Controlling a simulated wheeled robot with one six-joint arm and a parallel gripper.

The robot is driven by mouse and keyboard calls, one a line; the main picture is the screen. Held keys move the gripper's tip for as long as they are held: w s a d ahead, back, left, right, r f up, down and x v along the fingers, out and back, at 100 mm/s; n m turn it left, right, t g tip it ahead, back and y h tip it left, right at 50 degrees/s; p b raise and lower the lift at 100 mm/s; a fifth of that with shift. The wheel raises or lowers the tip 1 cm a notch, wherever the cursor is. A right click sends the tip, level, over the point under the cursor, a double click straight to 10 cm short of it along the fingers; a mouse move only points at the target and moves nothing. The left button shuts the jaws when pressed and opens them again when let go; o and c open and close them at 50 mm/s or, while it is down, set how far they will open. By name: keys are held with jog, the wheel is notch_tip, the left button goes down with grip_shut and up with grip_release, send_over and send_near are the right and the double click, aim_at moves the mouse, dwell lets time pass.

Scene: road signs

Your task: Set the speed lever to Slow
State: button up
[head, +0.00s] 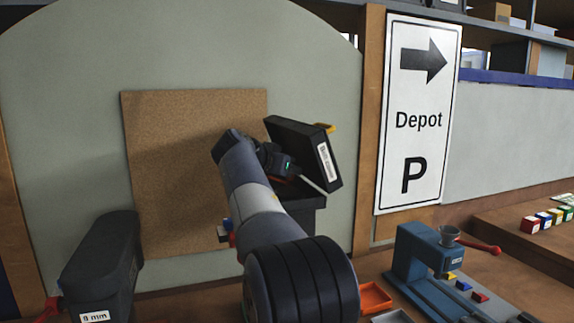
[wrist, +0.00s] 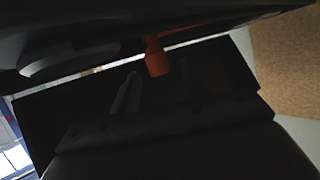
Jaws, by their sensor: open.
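My gripper (head: 284,168) is in front of the cork board, close beside a tilted black box (head: 309,148) with a white label. Its jaws are open, but the fingertips are hard to make out. A thin pale rod (head: 313,185) shows below the box by the gripper. In the wrist view, dark surfaces fill most of the picture, and a small orange-red piece (wrist: 157,57) stands near the middle, apparently between them. I cannot tell whether it is the speed lever or whether my gripper touches it. No Slow marking is readable.
A black unit labelled 8 mm (head: 103,265) stands at lower left. A blue machine with a red-handled lever (head: 480,246) is at right, near an orange tray (head: 374,297). The cork board (head: 185,160) and Depot sign (head: 417,115) stand behind. Several coloured blocks (head: 545,220) lie far right.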

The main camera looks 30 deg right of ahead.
jog(key=shift+w+d+f, duration=0.25)
jog(key=shift+d, duration=0.3)
grip_shut()
